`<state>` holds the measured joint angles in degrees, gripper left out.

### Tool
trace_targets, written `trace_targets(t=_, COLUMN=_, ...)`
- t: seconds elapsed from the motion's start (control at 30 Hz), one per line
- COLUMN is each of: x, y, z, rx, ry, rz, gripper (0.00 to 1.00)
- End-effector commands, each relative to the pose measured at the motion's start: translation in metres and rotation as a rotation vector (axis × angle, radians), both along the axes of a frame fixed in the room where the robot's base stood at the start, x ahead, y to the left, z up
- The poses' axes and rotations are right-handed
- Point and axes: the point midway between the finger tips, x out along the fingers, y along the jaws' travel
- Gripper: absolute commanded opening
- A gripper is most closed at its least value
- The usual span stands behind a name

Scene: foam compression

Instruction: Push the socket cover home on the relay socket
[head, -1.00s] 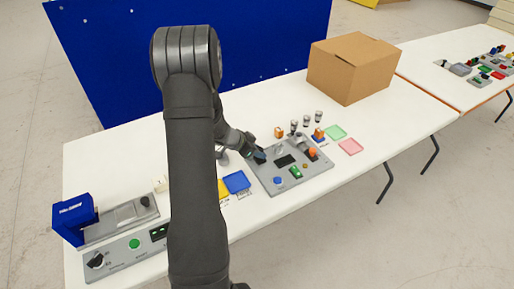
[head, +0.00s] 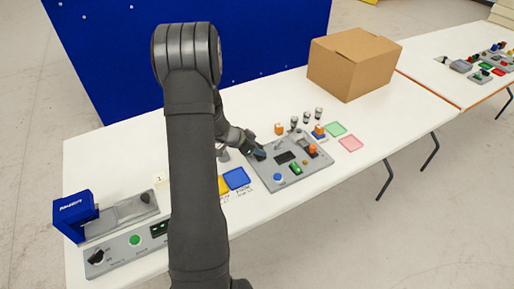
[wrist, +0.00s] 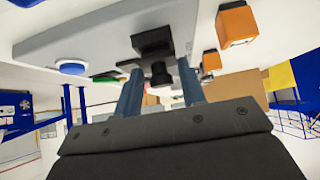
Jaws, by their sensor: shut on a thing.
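The grey panel (head: 312,178) lies on the white table, and its underside-tilted view fills the top of the wrist view (wrist: 100,35). My gripper (head: 259,154) is at the panel's left corner. In the wrist view its two blue-grey fingers (wrist: 160,88) stand on either side of a dark knob-like piece (wrist: 159,73), and they are shut on it. A black block (wrist: 152,42) sits on the panel just beyond this piece. I cannot tell which of these is the socket cover or the relay socket, nor whether they touch. My arm hides part of the table.
The panel carries a blue button (head: 278,178), a green rocker (head: 296,168), a black display (head: 285,157) and an orange part (head: 312,149). A blue tray (head: 236,178) is left of it. Several small parts stand behind. A cardboard box (head: 350,70) is at the back.

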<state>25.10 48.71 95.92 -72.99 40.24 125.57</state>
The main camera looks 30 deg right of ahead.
Motion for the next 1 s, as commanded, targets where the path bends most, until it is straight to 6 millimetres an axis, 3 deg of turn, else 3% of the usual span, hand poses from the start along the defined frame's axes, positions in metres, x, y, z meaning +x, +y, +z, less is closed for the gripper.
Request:
trace_targets(t=0.83, x=0.0, y=0.0, z=-0.012, rx=0.0, ry=0.0, rz=0.0, gripper=0.1)
trace_targets(t=0.87, x=0.0, y=0.0, z=-0.012, rx=0.0, ry=0.0, rz=0.0, gripper=0.39)
trace_targets(t=1.0, x=0.0, y=0.0, z=-0.012, rx=0.0, ry=0.0, rz=0.0, gripper=0.62)
